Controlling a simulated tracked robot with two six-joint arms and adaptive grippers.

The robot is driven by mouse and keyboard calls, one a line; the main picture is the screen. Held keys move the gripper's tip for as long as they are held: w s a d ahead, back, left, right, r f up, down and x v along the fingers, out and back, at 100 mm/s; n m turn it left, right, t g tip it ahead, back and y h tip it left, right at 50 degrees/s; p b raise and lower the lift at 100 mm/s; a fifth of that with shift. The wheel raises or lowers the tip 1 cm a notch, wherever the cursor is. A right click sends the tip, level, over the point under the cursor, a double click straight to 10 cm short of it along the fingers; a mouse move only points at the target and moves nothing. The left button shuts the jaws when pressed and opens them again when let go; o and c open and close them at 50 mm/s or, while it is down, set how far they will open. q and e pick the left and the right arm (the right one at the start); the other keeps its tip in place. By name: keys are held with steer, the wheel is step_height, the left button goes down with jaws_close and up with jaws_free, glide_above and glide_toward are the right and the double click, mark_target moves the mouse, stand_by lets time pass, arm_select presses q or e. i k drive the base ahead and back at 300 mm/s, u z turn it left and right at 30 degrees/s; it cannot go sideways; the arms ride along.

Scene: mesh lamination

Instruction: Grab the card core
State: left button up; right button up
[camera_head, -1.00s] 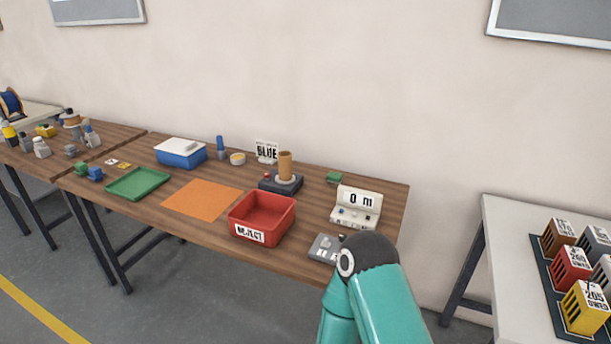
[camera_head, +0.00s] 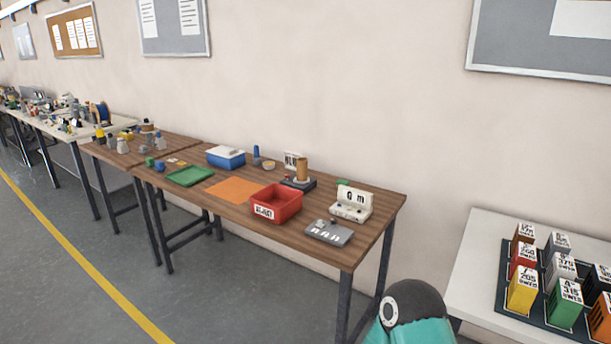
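A brown upright cylinder, which looks like the card core (camera_head: 302,168), stands on a dark stand (camera_head: 298,184) toward the back of the wooden table (camera_head: 225,213). A sign reading "BLUE", partly hidden, stands just behind it. Neither of my grippers is in view. Only a teal and dark joint of one of my arms shows at the bottom right, in front of the table and well apart from the core.
On the table are a red bin marked "REJECT" (camera_head: 276,204), a white display box reading "0 m" (camera_head: 351,203), a grey plate (camera_head: 329,233), an orange sheet (camera_head: 235,190) and a green tray (camera_head: 190,176). A white table (camera_head: 482,274) with coloured boxes stands right. Floor is clear at left.

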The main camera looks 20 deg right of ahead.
mark_target(302, 162)
steer(key=z, duration=0.35)
steer(key=i, duration=0.95)
